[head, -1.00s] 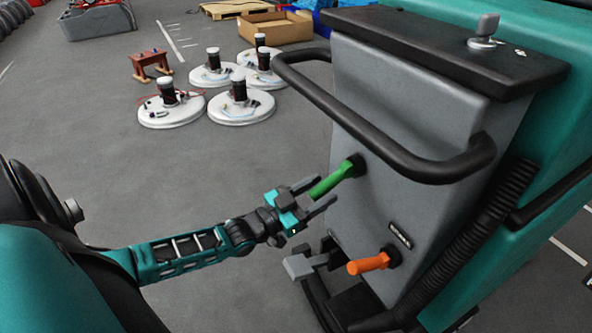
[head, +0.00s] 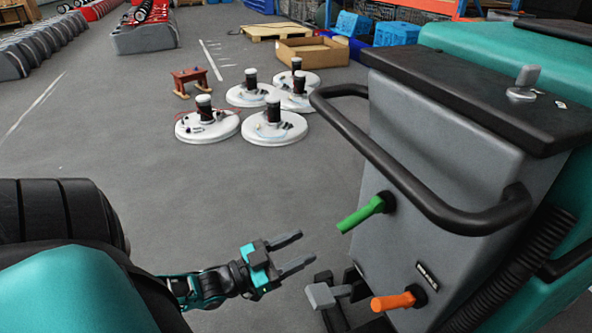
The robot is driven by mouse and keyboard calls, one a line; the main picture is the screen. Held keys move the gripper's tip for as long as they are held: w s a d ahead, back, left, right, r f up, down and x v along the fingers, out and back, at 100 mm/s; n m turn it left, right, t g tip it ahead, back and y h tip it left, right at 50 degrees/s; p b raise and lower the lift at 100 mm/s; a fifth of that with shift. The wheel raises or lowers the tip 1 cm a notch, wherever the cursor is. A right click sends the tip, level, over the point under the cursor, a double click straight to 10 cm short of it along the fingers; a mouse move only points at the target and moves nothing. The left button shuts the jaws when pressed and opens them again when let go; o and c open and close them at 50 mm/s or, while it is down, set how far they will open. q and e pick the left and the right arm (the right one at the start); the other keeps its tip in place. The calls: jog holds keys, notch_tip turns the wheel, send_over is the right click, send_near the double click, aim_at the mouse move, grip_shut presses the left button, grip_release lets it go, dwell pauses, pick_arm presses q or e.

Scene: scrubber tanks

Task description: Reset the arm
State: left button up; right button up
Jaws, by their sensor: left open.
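My left gripper (head: 295,253) is in the lower middle of the head view. Its two dark fingers are spread and point right, with nothing between them. It is apart from the scrubber machine (head: 430,140), left of and below the green handle (head: 361,213). The green handle sticks out to the left from the machine's grey panel. An orange handle (head: 394,301) sticks out lower on the same panel. A grey pedal (head: 321,295) is below and right of the gripper. My right gripper is not in view.
A black bar handle (head: 420,190) juts out from the machine's top. Several white round discs with dark posts (head: 273,129) lie on the floor beyond, beside a small red-brown stool (head: 193,82). A cardboard box (head: 312,51) is farther back.

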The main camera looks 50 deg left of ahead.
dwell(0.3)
pick_arm(q)
jog(key=s+d+r+n+g+y+p, duration=0.1)
jog(key=s+d+g+y+p, duration=0.1)
jog(key=d+g+p, duration=0.2)
jog(key=s+d+r+n+g+y+p, duration=0.1)
jog(key=s+d+n+g+y+p, duration=0.1)
jog(key=d+p, duration=0.6)
jog(key=shift+s+d+r+g, duration=0.35)
jog(key=shift+s+d+g, duration=0.45)
jog(key=shift+d, duration=1.5)
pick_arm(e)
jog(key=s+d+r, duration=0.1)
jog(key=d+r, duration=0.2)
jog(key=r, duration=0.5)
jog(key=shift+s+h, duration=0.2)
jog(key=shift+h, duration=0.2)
pick_arm(q)
jog(key=shift+w, duration=0.15)
